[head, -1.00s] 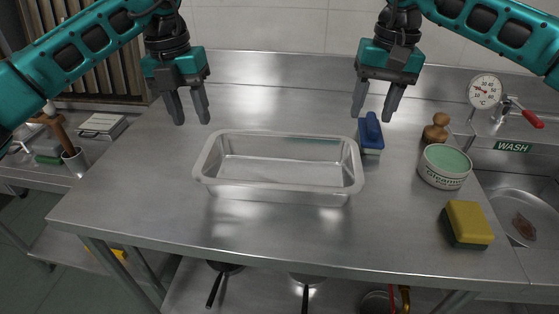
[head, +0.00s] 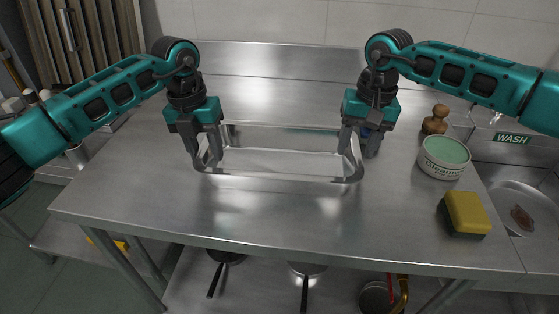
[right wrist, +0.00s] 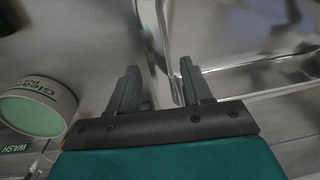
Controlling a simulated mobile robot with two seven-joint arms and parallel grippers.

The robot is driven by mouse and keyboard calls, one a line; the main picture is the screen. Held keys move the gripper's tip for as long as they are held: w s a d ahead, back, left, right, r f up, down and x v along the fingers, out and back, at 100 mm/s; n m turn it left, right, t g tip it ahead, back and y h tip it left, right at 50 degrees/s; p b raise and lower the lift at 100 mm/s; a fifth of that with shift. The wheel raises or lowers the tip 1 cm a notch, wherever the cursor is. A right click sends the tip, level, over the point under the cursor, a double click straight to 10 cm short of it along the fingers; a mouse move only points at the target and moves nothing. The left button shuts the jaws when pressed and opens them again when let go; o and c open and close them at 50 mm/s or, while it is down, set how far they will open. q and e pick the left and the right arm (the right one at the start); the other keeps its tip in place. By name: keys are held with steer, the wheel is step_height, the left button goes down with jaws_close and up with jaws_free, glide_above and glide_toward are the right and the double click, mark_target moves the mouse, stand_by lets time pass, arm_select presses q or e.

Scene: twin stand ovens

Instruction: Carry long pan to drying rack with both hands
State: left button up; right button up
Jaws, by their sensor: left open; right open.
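The long pan (head: 280,178) is a shiny rectangular metal tray lying level on the steel table. My left gripper (head: 206,160) is open, with its fingers down around the pan's left end wall. My right gripper (head: 357,153) is open at the right end wall. In the right wrist view the right gripper's fingers (right wrist: 158,75) are apart, with the pan's rim (right wrist: 165,35) running between them. Whether any finger touches the pan I cannot tell. I cannot make out a drying rack in these views.
A cleaning paste tin (head: 444,158), a yellow and green sponge (head: 466,212) and a wooden-knobbed brush (head: 435,122) stand right of the pan. A blue brush is mostly hidden behind my right gripper. The sink (head: 508,204) lies at the far right. The table front is clear.

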arm_select(q)
steer(key=shift+d+f, duration=0.1)
steer(key=shift+f, duration=0.9)
arm_select(e)
steer(key=shift+f, duration=1.05)
arm_select(q)
steer(key=shift+c, duration=0.3)
arm_select(e)
steer(key=shift+c, duration=0.4)
arm_select(q)
jaws_close()
arm_select(e)
steer(key=shift+a, duration=0.1)
steer(key=c, duration=0.7)
jaws_close()
arm_select(q)
steer(key=shift+d+r, duration=0.1)
arm_select(e)
steer(key=shift+a+r, duration=0.1)
steer(key=shift+a, duration=0.05)
